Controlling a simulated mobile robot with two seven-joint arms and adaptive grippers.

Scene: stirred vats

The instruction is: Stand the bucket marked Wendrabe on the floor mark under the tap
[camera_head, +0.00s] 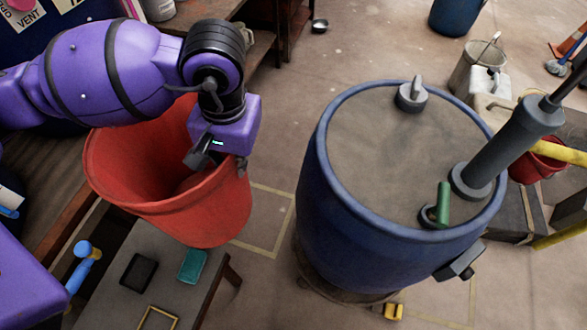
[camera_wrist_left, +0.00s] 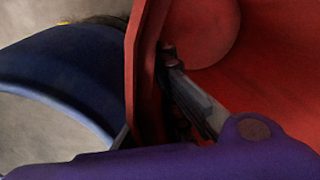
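A large red bucket (camera_head: 170,205) is at the left of the head view, mouth up and slightly tilted. No name shows on its visible side. My left gripper (camera_head: 222,162) is at its right rim, one finger inside and the other outside the wall, closed on it. The wrist view shows the bucket wall (camera_wrist_left: 143,70) beside the finger. Whether the bucket rests on anything is hidden. A dark tap-like fitting (camera_head: 461,262) juts from the blue vat (camera_head: 350,240) at lower right. Yellow floor lines (camera_head: 472,300) lie below it. My right gripper is not in view.
Another yellow floor outline (camera_head: 291,222) lies between bucket and vat. A low table (camera_head: 150,262) with small items stands by the bucket. A grey bucket (camera_head: 468,68), white canister (camera_head: 487,82) and smaller red bucket (camera_head: 537,165) stand beyond the vat.

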